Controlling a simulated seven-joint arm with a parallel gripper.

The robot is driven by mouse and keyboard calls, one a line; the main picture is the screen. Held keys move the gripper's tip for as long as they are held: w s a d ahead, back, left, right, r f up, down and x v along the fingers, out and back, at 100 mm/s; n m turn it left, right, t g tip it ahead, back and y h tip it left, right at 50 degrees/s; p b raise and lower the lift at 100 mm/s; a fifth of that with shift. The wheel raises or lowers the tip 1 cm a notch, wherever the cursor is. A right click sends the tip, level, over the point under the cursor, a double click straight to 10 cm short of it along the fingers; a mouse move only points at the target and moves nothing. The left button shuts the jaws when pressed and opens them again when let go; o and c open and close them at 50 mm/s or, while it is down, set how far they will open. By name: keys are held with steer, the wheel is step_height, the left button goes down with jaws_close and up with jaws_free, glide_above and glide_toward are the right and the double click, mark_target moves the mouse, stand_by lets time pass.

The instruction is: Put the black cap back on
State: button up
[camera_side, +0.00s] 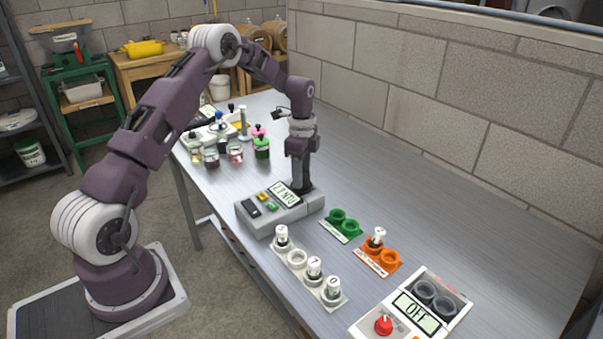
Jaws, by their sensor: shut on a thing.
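My gripper (300,178) points straight down over the right end of a grey meter (272,216) with a tilted display and coloured buttons. It is shut on a small dark thing at its tips, which looks like the black cap (303,189). The cap is low over the meter's top. I cannot tell whether it touches the meter or is just above it. The meter's opening is hidden behind the fingers and the cap.
In front, a white rack (297,257) holds several white-capped vials and has one empty ring. A green holder (342,224) looks empty; an orange holder (391,257) has one vial. An OFF-display device (452,302) stands front right. Jars (211,157) stand behind. The right side is clear.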

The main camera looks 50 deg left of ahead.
steer(key=o, duration=1.9)
steer(key=shift+r, duration=3)
steer(key=shift+c, duration=0.3)
jaws_close()
steer(key=shift+f, duration=0.1)
